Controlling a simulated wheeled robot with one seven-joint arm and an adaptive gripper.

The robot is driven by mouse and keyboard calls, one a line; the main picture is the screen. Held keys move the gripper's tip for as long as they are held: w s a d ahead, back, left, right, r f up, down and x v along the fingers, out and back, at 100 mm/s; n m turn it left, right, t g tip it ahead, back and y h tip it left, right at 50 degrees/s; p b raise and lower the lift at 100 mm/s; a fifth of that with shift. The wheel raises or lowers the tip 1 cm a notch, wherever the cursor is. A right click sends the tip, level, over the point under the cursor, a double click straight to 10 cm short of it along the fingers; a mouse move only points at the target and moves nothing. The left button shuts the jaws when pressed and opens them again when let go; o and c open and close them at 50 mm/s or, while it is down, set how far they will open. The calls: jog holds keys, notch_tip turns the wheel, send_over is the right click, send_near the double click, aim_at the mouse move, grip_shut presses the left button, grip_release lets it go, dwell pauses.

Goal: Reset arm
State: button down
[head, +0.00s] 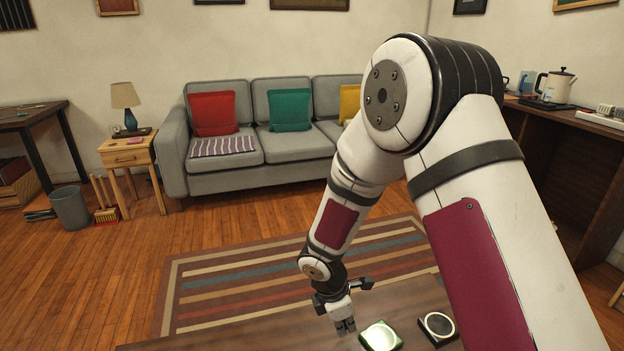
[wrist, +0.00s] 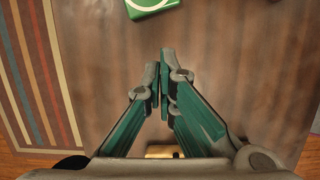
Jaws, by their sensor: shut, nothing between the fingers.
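My arm reaches forward and down from the right side of the head view. My gripper (head: 345,327) hangs over the brown table (head: 240,340), left of the two small items there. In the wrist view my gripper (wrist: 164,90) has its fingertips together with nothing between them. The dark wooden tabletop (wrist: 240,70) lies below it.
The green one shows at the top of the wrist view (wrist: 150,5). A striped rug (head: 215,290) and a grey sofa (head: 240,150) lie beyond.

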jog(key=s+d+r+m, duration=0.3)
jog(key=d+r, duration=0.1)
jog(key=r, duration=0.3)
jog(key=s+d+r+m+h, duration=0.1)
jog(key=s+d+r+m, duration=0.25)
jog(key=r, duration=0.45)
jog(key=s+d+r+m, duration=0.3)
jog(key=r+m, duration=0.1)
jog(key=r, duration=0.3)
jog(key=s+r+m+y, duration=0.2)
jog(key=s+r+m, duration=0.25)
jog(key=s, duration=0.75)
jog(key=s+r+m+y, duration=0.2)
jog(key=s+r+m, duration=0.3)
jog(key=s, duration=0.6)
notch_tip(320, 180, up, 26)
jog(key=t+p, duration=0.3)
jog(key=p, duration=2.2)
jog(key=shift+d+m+p, duration=0.2)
jog(key=shift+m+p, duration=0.1)
jog(key=shift+p, duration=0.05)
